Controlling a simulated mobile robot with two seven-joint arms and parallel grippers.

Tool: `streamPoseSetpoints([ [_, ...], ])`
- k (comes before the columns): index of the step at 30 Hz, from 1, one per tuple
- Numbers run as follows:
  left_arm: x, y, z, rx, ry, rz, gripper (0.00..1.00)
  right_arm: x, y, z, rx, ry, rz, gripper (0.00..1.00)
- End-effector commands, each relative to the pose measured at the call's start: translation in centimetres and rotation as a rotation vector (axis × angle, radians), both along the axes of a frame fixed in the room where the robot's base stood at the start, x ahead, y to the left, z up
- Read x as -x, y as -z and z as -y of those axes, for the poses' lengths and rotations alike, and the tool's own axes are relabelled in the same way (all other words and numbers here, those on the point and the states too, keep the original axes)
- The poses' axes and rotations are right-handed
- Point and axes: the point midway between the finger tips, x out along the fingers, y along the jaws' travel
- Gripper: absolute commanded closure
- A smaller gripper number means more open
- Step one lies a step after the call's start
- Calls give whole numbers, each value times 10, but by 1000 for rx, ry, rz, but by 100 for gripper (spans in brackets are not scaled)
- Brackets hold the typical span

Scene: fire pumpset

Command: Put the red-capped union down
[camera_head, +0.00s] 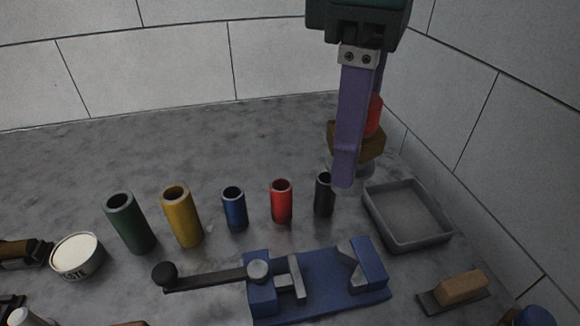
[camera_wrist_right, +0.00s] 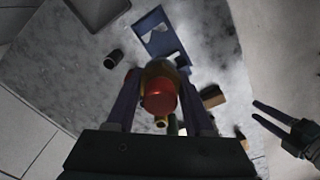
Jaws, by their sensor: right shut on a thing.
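The red-capped union has a red cap (camera_head: 374,115), a brass hex body (camera_head: 371,141) and a pale lower end. My right gripper (camera_head: 355,150) is shut on it and holds it upright behind the grey tray, near the black cylinder. A purple finger hides part of the union in the head view. In the right wrist view the red cap (camera_wrist_right: 160,96) sits between the two purple fingers. My left gripper (camera_wrist_right: 264,114) shows only at the right of that view, with its two dark fingers apart and nothing between them.
An empty grey tray (camera_head: 376,222) stands at the right. Green (camera_head: 131,224), yellow (camera_head: 183,218), blue (camera_head: 235,211), red (camera_head: 281,203) and black (camera_head: 323,196) open cylinders stand in a row. A blue vise (camera_head: 325,290) is in front. A brush-like block (camera_head: 461,288) lies front right. The back left counter is clear.

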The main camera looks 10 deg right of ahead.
Motion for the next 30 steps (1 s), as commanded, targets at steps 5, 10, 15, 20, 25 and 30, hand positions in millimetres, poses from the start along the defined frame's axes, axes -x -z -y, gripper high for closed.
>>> streamPoseSetpoints([
  [5, 0, 14, 0, 0, 0, -2, 50, 1, 54, 1, 1, 0, -3, 100],
  [10, 1, 20, 0, 0, 0, -2, 50, 0, 96, 0, 2, 0, -1, 100],
  [15, 1, 22, 0, -1, 0, -2, 50, 0, 118, 0, 0, -2, 1, 100],
  [20, 1, 25, 0, 0, 0, -2, 50, 0, 133, 0, 1, -2, -1, 100],
  [25, 0, 31, 0, -1, 0, -1, 50, 0, 159, 0, 1, -2, 1, 100],
  [30, 1, 31, 0, -1, 0, -1, 50, 0, 165, 0, 1, -3, 3, 100],
])
